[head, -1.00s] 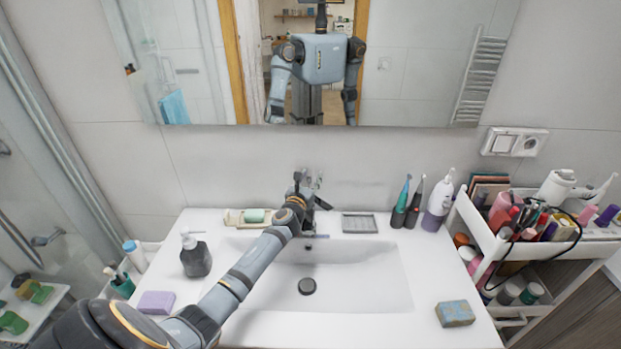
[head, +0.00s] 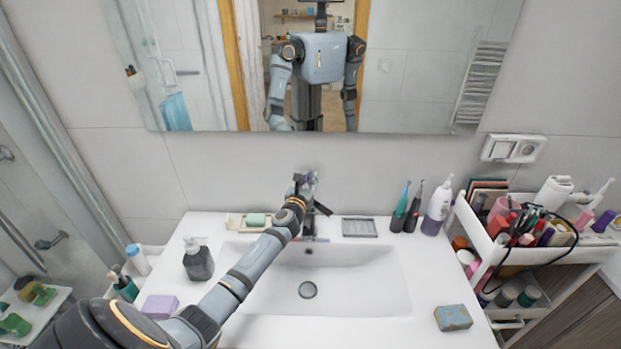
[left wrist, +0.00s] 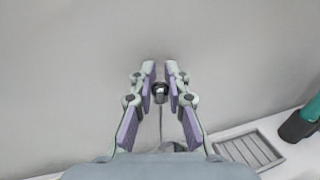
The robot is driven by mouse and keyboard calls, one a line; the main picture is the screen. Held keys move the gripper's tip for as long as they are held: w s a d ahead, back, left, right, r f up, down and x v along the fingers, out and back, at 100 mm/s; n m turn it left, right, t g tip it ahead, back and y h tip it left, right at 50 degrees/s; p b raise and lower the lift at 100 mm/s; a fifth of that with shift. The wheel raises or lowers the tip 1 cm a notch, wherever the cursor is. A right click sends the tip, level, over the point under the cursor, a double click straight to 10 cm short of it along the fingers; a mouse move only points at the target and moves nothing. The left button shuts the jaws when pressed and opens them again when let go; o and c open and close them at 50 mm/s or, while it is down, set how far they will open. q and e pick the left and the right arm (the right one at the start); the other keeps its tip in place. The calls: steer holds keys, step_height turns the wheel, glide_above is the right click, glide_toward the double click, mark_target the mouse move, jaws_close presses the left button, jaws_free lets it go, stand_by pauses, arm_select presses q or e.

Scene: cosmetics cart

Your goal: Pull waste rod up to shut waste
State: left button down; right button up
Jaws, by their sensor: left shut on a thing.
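The waste rod (left wrist: 160,88), a small dark shiny knob on a thin stem, shows between the fingertips of my left gripper (left wrist: 160,86) in the left wrist view. The gripper is shut on it. In the head view my left gripper (head: 304,184) is behind the basin, close to the wall, and hides the rod and part of the tap (head: 309,232). The waste (head: 308,290) is a round grey disc in the bottom of the white basin (head: 365,285). I cannot tell its exact height. My right gripper is not in view.
A soap dish (head: 236,222) stands left of the tap and a grey slatted tray (head: 359,227) to its right. Toothbrushes and a bottle (head: 437,206) stand at the back right. A soap dispenser (head: 198,260) is near my left arm. A loaded cart (head: 490,245) is at right.

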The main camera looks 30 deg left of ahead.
arm_select(q)
steer(key=shift+w+r, duration=0.1)
steer(key=shift+r, duration=0.05)
steer(key=c, duration=1.3)
jaws_free()
steer(key=shift+d+r, duration=0.1)
steer(key=shift+s, duration=0.25)
steer(key=v, duration=1.1)
steer(key=shift+s+d, duration=0.15)
steer(key=shift+s, duration=0.2)
